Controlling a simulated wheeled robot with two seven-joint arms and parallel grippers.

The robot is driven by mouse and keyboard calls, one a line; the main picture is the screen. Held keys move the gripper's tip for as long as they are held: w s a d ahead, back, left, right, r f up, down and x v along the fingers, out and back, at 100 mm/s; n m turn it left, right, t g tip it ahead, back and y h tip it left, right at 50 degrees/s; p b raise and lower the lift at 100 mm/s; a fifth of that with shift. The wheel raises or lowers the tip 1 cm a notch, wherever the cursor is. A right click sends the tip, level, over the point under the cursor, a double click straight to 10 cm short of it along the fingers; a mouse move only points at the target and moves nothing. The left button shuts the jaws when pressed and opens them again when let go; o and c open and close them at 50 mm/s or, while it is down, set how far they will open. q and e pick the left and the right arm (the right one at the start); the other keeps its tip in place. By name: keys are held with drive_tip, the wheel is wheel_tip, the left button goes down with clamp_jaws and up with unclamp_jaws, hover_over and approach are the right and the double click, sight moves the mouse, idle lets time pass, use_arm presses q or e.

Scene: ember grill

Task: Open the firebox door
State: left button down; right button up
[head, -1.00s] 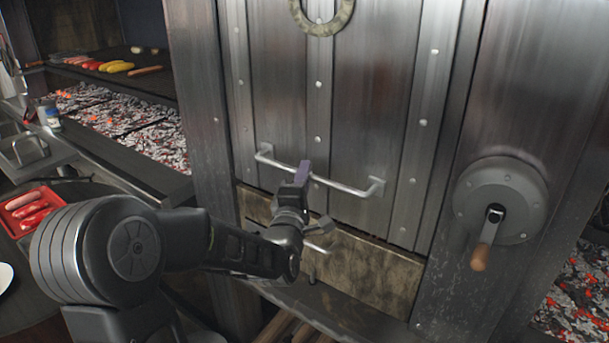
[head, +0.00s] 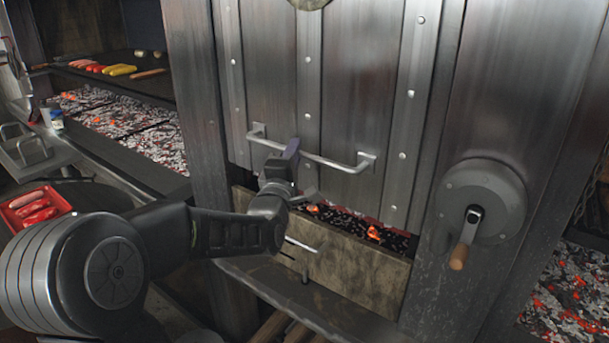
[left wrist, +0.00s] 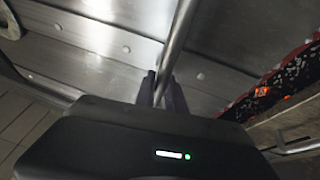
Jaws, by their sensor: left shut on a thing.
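The firebox door (head: 345,75) is a tall metal panel with riveted strips. It stands slightly raised, with a gap under its lower edge where glowing coals (head: 373,232) show. A horizontal bar handle (head: 335,164) is fixed low on the door. My left gripper (head: 290,150) is shut on the handle, left of its middle. In the left wrist view the handle bar (left wrist: 176,45) runs between the fingers (left wrist: 162,90). My right gripper is not in view.
A stone-like sill (head: 340,262) with a small metal bar lies below the door. A round crank with a wooden handle (head: 461,250) is on the right. At left are a coal grill (head: 125,125) and a red tray (head: 52,212).

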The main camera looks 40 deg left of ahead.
use_arm(q)
drive_tip(key=p, duration=0.2)
approach(300, 64)
drive_tip(key=shift+t, duration=0.3)
drive_tip(key=x, duration=0.4)
drive_tip(key=shift+w+a+f, duration=0.1)
drive_tip(key=shift+w+f, duration=0.05)
drive_tip(key=shift+f, duration=0.05)
wheel_tip(300, 64, up, 12)
drive_tip(key=p, duration=0.6)
drive_tip(key=shift+a+r, duration=0.1)
drive_tip(key=shift+r, duration=0.15)
drive_tip(key=c, duration=1.4)
unclamp_jaws()
drive_tip(key=shift+f, duration=0.3)
